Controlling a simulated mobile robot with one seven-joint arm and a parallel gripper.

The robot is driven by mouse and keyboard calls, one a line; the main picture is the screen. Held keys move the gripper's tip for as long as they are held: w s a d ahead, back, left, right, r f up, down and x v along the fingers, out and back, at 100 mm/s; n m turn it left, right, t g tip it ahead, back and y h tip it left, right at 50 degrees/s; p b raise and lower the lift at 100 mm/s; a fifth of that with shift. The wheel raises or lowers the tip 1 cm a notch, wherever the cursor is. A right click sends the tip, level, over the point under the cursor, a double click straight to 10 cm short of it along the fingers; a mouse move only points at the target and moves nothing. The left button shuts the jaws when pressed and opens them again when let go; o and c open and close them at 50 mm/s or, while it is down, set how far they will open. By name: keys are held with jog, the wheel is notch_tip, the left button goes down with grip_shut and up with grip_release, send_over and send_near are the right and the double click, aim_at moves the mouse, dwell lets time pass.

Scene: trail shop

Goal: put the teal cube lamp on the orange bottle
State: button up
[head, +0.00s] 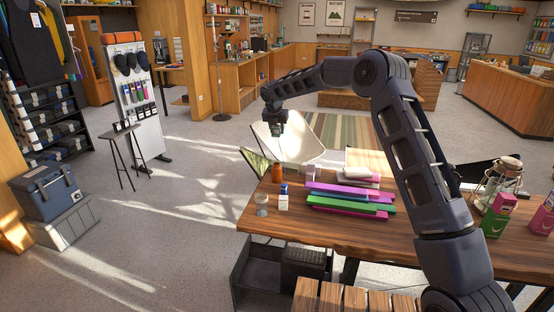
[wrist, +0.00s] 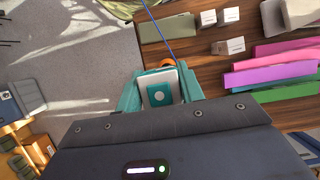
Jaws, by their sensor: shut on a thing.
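My gripper (head: 276,130) hangs in the air above the left back part of the wooden table. In the wrist view its jaws (wrist: 161,92) are shut on the teal cube lamp (wrist: 160,96), which shows a pale face with a round white spot. In the head view the lamp is small and dark, hard to tell from the jaws. The orange bottle (head: 276,173) stands upright on the table below my gripper, with a clear gap between. In the wrist view only a bit of its orange (wrist: 167,63) shows past the lamp; the rest is hidden.
On the wooden table (head: 330,232), a white bottle with a blue cap (head: 283,197) and a small jar (head: 262,205) stand near the orange bottle. Coloured flat boxes (head: 345,200) are stacked to the right. A lantern (head: 503,178) stands at the far right.

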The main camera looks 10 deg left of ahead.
aim_at(277, 163)
notch_tip(277, 163, down, 15)
jog(key=shift+r, duration=0.15)
dwell(0.4)
jog(key=o, duration=1)
